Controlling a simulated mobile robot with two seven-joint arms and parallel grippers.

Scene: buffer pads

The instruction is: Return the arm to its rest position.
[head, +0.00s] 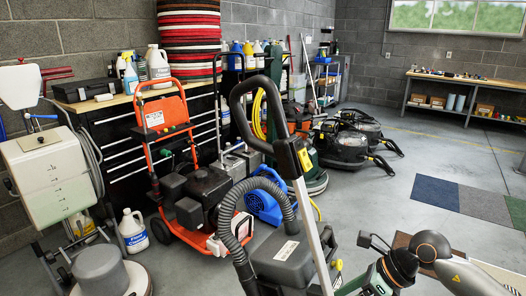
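My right arm (445,268) comes in at the bottom right, with pale links and dark joints. Its dark wrist end (385,273) points left, close to the grey vacuum machine (285,258). Its fingers cannot be made out clearly, and I see nothing held there. My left gripper is not in view. A tall stack of round buffer pads (188,35), in red, black and pale layers, stands at the back left on the workbench (120,101).
An orange-framed pressure washer (165,140), a blue blower (264,205) and floor machines (350,135) crowd the left and middle. A white jug (133,231) stands on the floor. Open floor (400,190) and carpet tiles (436,193) lie to the right, before a far bench (470,84).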

